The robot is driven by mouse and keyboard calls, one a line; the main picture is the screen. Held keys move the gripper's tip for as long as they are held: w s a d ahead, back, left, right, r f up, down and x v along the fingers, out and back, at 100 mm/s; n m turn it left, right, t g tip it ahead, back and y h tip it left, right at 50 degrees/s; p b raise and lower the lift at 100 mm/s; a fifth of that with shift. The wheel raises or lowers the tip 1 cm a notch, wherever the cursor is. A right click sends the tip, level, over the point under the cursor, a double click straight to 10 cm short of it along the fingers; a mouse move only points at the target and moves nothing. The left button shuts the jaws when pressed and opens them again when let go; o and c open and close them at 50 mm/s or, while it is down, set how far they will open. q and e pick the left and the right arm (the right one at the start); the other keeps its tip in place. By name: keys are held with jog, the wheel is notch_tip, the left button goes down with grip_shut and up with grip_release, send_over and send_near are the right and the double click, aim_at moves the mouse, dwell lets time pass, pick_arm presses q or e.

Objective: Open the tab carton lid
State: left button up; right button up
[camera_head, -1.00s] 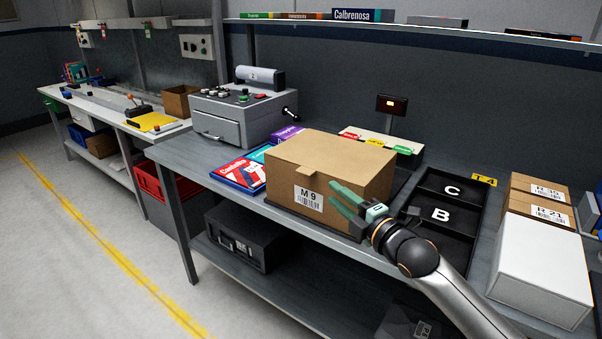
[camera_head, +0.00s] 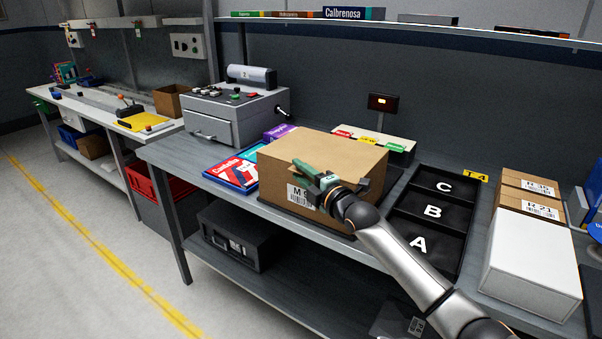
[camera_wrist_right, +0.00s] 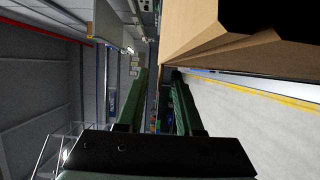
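The tab carton (camera_head: 330,153) is a closed brown box with an "M 9" label, standing on the grey workbench near its front edge. My right gripper (camera_head: 310,178) is at the carton's front upper edge and covers part of the label. The carton's brown side (camera_wrist_right: 188,28) and a protruding flap (camera_wrist_right: 228,52) are to the right of the fingers there. Contact cannot be told. My left gripper is out of view.
A black tray marked A, B, C (camera_head: 432,212) lies right of the carton, with a white box (camera_head: 530,262) beyond it. Books (camera_head: 232,174) and a grey control box (camera_head: 232,115) are to the left. A shelf (camera_head: 420,33) runs above the bench.

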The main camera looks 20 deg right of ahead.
grip_shut()
dwell(1.4)
